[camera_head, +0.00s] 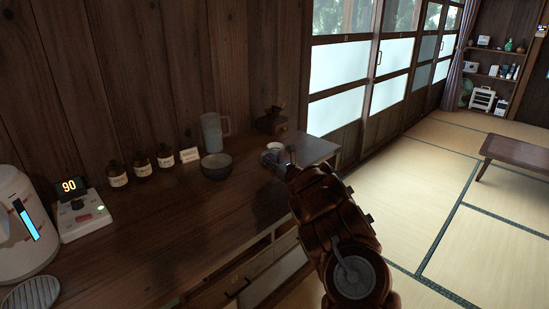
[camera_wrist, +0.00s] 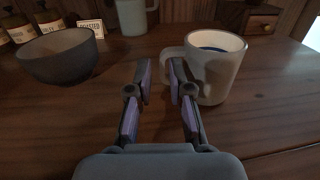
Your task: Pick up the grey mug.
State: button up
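The grey mug (camera_wrist: 219,75) stands upright on the wooden counter at the right of the wrist view, with dark contents or a dark inside showing. Its handle (camera_wrist: 165,53) points left, toward the space ahead of my fingers. My gripper (camera_wrist: 161,82) is open, with a gap between its two fingers and nothing clearly held. The right finger overlaps the handle in the picture; I cannot tell whether it touches. In the head view the mug (camera_head: 271,155) is near the counter's right end, partly hidden by my gripper (camera_head: 287,160).
A dark bowl (camera_head: 216,166), a grey pitcher (camera_head: 211,133), several brown bottles (camera_head: 142,163) and a small sign (camera_head: 190,155) stand left of the mug. A wooden grinder (camera_head: 271,122) stands behind it. The front of the counter (camera_head: 170,240) is clear.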

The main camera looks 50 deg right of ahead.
aim_at(262, 155)
jog(key=shift+w+d+f+p, duration=0.15)
jog(key=shift+w+p, duration=0.15)
jog(key=shift+w, duration=0.65)
jog(key=shift+w+d+r+p, duration=0.1)
jog(key=shift+w+d+p, duration=0.15)
jog(key=shift+w, duration=0.65)
jog(key=shift+w+d+f+p, duration=0.1)
jog(key=shift+w+p, duration=0.2)
jog(key=shift+w, duration=0.65)
grip_shut()
